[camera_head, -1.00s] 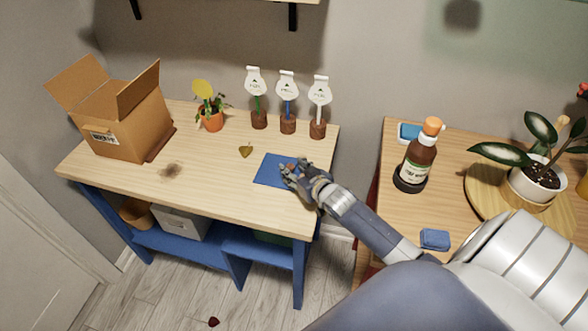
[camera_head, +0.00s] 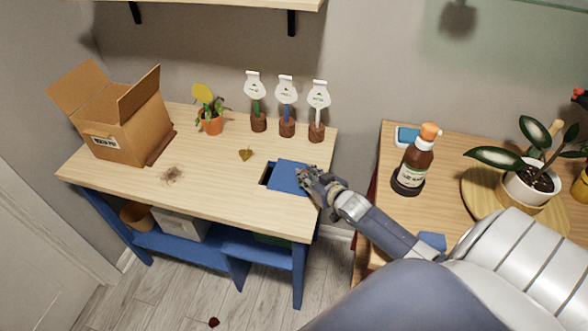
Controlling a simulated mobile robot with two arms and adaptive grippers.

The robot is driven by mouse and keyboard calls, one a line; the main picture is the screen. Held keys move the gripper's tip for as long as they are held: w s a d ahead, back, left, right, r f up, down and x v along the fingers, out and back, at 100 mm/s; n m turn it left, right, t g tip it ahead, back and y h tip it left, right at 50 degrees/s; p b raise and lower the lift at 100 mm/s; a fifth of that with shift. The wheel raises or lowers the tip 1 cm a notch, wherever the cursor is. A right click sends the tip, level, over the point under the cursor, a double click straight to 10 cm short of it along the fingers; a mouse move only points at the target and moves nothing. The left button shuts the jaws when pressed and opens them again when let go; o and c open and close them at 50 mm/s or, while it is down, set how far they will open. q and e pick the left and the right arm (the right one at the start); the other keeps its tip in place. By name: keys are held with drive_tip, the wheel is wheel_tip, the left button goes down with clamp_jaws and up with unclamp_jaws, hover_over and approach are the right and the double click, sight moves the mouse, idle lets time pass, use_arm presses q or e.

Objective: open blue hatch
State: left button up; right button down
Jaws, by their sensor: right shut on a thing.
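The blue hatch (camera_head: 289,175) is a flat blue panel in the top of the left wooden table. It sits shifted to the right, and a dark opening (camera_head: 267,173) shows along its left side. My right gripper (camera_head: 308,182) is at the hatch's right part, shut on it; the fingers hide the exact grip point. My left gripper is not in view.
The wooden table (camera_head: 215,180) holds an open cardboard box (camera_head: 130,130), a small potted plant (camera_head: 210,122), several labelled stands, a dry leaf (camera_head: 246,154) and a dark tangle (camera_head: 172,174). A brown bottle (camera_head: 417,160) stands on the right table.

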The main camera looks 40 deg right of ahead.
drive_tip(key=s+d, duration=0.2)
drive_tip(key=s, duration=0.1)
drive_tip(key=shift+d+r, duration=0.1)
drive_tip(key=shift+d, duration=0.05)
drive_tip(key=shift+w, duration=0.3)
drive_tip(key=c, duration=1.4)
unclamp_jaws()
drive_tip(key=shift+w+a, duration=0.1)
drive_tip(key=shift+a, duration=0.1)
drive_tip(key=shift+d, duration=0.1)
wheel_tip(320, 180, up, 10)
drive_tip(key=shift+f, duration=0.1)
